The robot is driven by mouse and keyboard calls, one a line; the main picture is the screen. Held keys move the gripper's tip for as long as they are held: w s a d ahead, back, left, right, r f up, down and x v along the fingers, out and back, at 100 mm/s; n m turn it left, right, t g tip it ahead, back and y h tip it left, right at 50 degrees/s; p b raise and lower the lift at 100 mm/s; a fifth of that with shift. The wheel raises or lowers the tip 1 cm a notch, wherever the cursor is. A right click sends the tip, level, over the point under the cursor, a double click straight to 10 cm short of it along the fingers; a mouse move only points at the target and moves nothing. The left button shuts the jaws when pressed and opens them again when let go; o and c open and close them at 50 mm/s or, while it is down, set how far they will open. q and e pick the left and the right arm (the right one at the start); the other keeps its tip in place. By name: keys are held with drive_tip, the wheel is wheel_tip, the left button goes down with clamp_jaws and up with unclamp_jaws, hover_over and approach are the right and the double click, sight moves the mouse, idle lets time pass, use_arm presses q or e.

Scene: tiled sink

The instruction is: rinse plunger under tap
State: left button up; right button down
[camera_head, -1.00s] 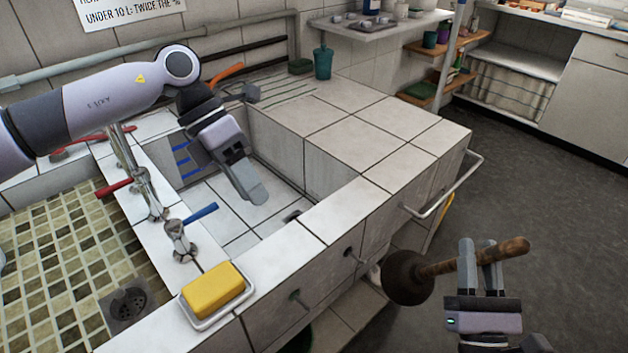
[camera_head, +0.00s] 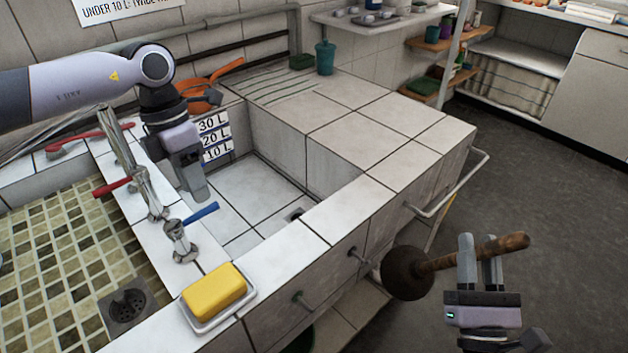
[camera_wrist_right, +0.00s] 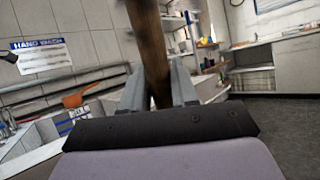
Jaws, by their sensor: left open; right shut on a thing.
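The plunger (camera_head: 407,273) has a dark brown cup and a wooden handle. My right gripper (camera_head: 480,262) is shut on its handle and holds it tilted nearly level, cup to the left, in front of the sink block. In the right wrist view the handle (camera_wrist_right: 150,50) stands between the fingers (camera_wrist_right: 158,88). My left gripper (camera_head: 194,185) is open and empty, pointing down over the left side of the tiled basin (camera_head: 255,195). The tap (camera_head: 150,190) with a red lever (camera_head: 112,187) and the one with a blue lever (camera_head: 201,212) stand on the ledge left of the basin.
A yellow sponge (camera_head: 214,292) lies in a white dish on the front ledge. A drain (camera_head: 295,214) shows in the basin floor. A towel rail (camera_head: 452,187) juts from the block's right side. The floor at right is clear.

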sight(194, 218)
use_arm(q)
drive_tip(key=shift+s+d+f, duration=0.15)
drive_tip(key=shift+f, duration=0.8)
drive_tip(key=shift+s+d+f, duration=0.15)
drive_tip(key=shift+f, duration=0.8)
clamp_jaws()
drive_tip(key=shift+s+d+m, duration=0.3)
drive_tip(key=shift+d+m, duration=0.05)
drive_tip(key=shift+m, duration=0.5)
drive_tip(key=shift+s+d+m, duration=0.25)
drive_tip(key=shift+d+m, duration=0.05)
drive_tip(key=shift+m, duration=0.55)
unclamp_jaws()
drive_tip(key=shift+r, duration=0.1)
